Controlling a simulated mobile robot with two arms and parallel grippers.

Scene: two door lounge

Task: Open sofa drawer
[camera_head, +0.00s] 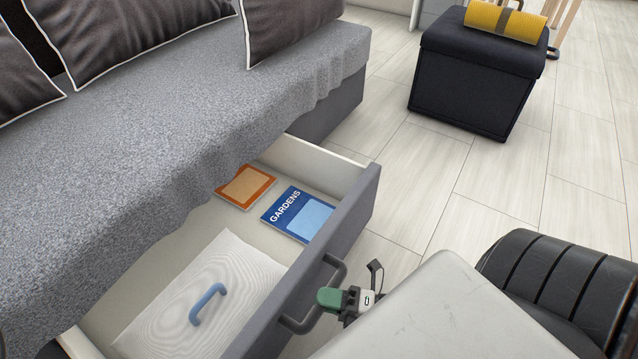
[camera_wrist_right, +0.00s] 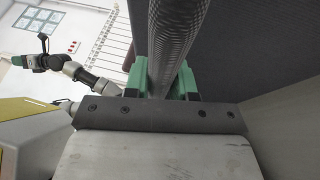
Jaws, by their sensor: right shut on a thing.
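The grey sofa (camera_head: 170,110) has its drawer pulled out, and the grey drawer front (camera_head: 352,222) stands well clear of the sofa base. My right gripper (camera_head: 330,298) is at the dark bar handle (camera_head: 302,327) on the drawer front. In the right wrist view its green fingers (camera_wrist_right: 164,82) are shut on the bar handle (camera_wrist_right: 178,40). My left gripper is not seen in the head view.
A black ottoman (camera_head: 470,85) with a rolled yellow mat (camera_head: 505,20) stands at the back right. Pale floor (camera_head: 430,170) is clear between it and the drawer. Dark cushions (camera_head: 130,40) lie on the sofa. My own body fills the lower right.

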